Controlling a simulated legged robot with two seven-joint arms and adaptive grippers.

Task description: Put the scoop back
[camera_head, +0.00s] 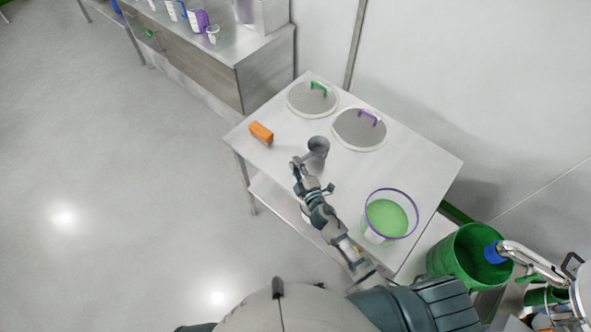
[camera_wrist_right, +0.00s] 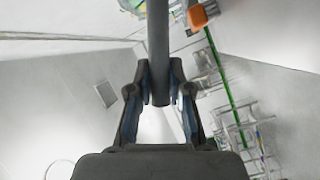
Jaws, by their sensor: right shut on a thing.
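The scoop (camera_head: 319,147) is a grey metal cup with a rod-like handle, above or on the middle of the steel table; whether it touches the top I cannot tell. My right gripper (camera_head: 300,168) is beside the cup, shut on the handle. In the right wrist view the handle (camera_wrist_right: 158,45) runs between the two fingers of my right gripper (camera_wrist_right: 160,88); the cup is not clear there. My left gripper is not in view.
The steel table (camera_head: 420,160) bears an orange block (camera_head: 261,133), a lid with a green handle (camera_head: 312,98), a lid with a purple handle (camera_head: 358,129) and a purple-rimmed tub of green material (camera_head: 387,217). A green bin (camera_head: 455,254) stands at the right. The floor at left is clear.

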